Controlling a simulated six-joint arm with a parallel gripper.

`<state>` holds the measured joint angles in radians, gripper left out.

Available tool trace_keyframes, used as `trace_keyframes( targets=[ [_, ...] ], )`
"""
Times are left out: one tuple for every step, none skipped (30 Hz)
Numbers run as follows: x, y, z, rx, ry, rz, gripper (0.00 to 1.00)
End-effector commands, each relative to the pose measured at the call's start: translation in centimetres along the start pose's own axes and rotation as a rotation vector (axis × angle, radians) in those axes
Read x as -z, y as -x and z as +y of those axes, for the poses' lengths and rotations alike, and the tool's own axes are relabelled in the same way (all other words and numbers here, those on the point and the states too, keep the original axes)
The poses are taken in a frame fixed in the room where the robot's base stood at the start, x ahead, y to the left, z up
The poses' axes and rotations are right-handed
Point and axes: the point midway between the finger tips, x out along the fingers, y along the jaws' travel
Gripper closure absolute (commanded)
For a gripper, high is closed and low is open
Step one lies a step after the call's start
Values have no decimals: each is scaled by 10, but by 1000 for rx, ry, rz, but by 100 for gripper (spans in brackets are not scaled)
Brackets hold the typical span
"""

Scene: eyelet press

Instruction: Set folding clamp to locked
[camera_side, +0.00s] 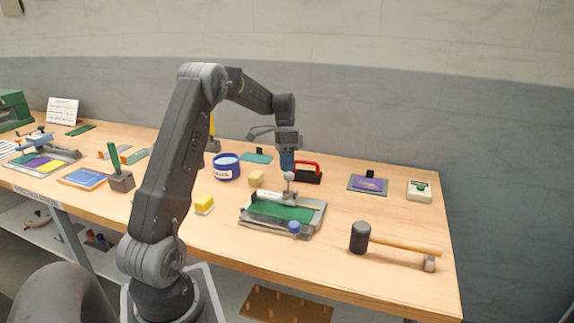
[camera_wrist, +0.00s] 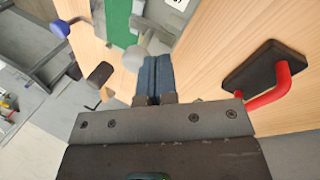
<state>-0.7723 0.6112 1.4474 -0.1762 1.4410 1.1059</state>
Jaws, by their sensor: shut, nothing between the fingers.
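A grey fixture (camera_side: 311,222) holding a green sheet (camera_side: 281,210) stands on the table in front of my arm. A short post with a pale grey ball knob (camera_side: 289,176) rises from its back part, and a blue knob (camera_side: 294,227) sits at its front edge. Which part is the folding clamp, and its setting, I cannot tell. My gripper (camera_side: 287,168) is shut and empty, pointing down right at the grey knob. In the wrist view, the blue fingertips (camera_wrist: 155,78) are together beside the grey knob (camera_wrist: 135,58); contact is unclear. The green sheet (camera_wrist: 118,22) and blue knob (camera_wrist: 60,28) also show there.
A red-handled dark block (camera_side: 308,173) stands just behind the fixture, close to my gripper. A mallet (camera_side: 390,243) lies to the right. Bare table lies between fixture and mallet.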

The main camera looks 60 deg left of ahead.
Motion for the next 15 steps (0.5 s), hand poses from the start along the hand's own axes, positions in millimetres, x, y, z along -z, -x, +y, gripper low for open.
trace_keyframes(
  targets=[
    [0, 0, 0, 0, 0, 0, 100],
    [0, 0, 1, 0, 0, 0, 100],
    [-1, -1, 2, -1, 0, 0, 100],
    [-1, -1, 4, -1, 0, -1, 100],
    [-2, -2, 6, -2, 0, -1, 100],
    [-3, -3, 9, -2, 0, -1, 100],
    [-4, -4, 12, -2, 0, -1, 100],
    [-4, -5, 14, -1, 0, 0, 100],
    [-5, -6, 16, -2, 0, -1, 100],
    [-6, -6, 17, -3, 0, -1, 100],
    [-6, -7, 17, -5, 0, -2, 100],
    [-6, -7, 17, -6, 0, -3, 100],
    [-6, -7, 18, -8, 0, -4, 100],
    [-6, -7, 18, -9, 0, -5, 100],
    [-6, -8, 18, -10, 0, -6, 100]
  ],
)
